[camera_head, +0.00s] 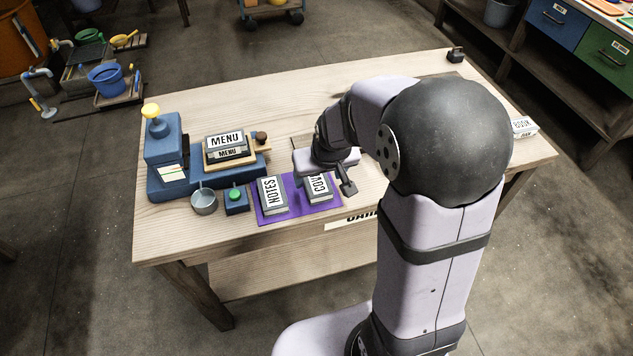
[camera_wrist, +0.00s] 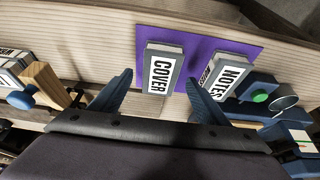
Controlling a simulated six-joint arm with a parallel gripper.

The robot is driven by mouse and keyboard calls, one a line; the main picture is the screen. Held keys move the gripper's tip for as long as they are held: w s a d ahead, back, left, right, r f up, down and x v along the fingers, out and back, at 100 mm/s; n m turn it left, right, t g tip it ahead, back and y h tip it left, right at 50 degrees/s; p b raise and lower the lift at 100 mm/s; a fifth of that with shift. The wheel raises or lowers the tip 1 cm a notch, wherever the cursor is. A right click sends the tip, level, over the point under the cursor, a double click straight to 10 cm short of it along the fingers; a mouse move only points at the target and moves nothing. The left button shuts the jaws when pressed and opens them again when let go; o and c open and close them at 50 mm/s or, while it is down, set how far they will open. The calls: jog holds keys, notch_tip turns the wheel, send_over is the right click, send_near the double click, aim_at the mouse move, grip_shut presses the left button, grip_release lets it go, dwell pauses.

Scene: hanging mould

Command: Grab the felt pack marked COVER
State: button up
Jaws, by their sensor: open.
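The felt pack marked COVER (camera_head: 318,188) is a grey block with a white label, on the right half of a purple mat (camera_head: 272,217). My arm hides part of it in the head view. In the wrist view the COVER pack (camera_wrist: 162,70) stands out whole on the mat. My gripper (camera_wrist: 158,88) is open, with one blue finger left of the pack and one right of it. The pack shows between the fingers, and neither finger visibly touches it. I cannot tell the height of the fingertips above the mat.
The pack marked NOTES (camera_head: 271,195) lies left of COVER on the mat, close to one finger in the wrist view. A blue box with a green button (camera_head: 235,198), a grey cup (camera_head: 204,202) and a blue press holding MENU packs (camera_head: 225,143) stand further left.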

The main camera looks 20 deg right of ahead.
aim_at(317, 181)
jog(key=shift+x, duration=1.45)
jog(key=shift+f, duration=0.25)
jog(key=c, duration=1.2)
jog(key=shift+r, duration=0.1)
notch_tip(317, 181, up, 10)
jog(key=shift+r, duration=0.2)
